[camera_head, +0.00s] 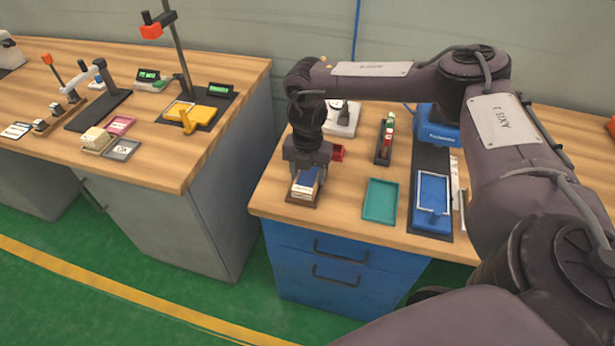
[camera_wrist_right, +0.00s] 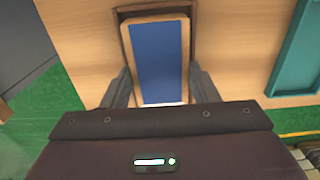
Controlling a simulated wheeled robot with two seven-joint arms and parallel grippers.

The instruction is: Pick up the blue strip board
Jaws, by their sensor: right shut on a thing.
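The blue strip board (camera_head: 307,178) is a small block with a blue face, in a brown wooden holder (camera_head: 301,202) near the front left corner of the right-hand table. In the right wrist view the board's blue face (camera_wrist_right: 160,56) fills the space between the fingers. My right gripper (camera_wrist_right: 159,92) is shut on the board, with a finger at each side. In the head view my right gripper (camera_head: 307,168) points down over the holder and hides part of the board. I cannot tell whether the board is clear of the holder. My left gripper is not in view.
A teal tray (camera_head: 381,202) lies right of the holder, and a blue fixture (camera_head: 432,192) on a dark base stands further right. A red object (camera_head: 338,153) is close behind the gripper. A gap separates this table from the left workbench (camera_head: 140,165).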

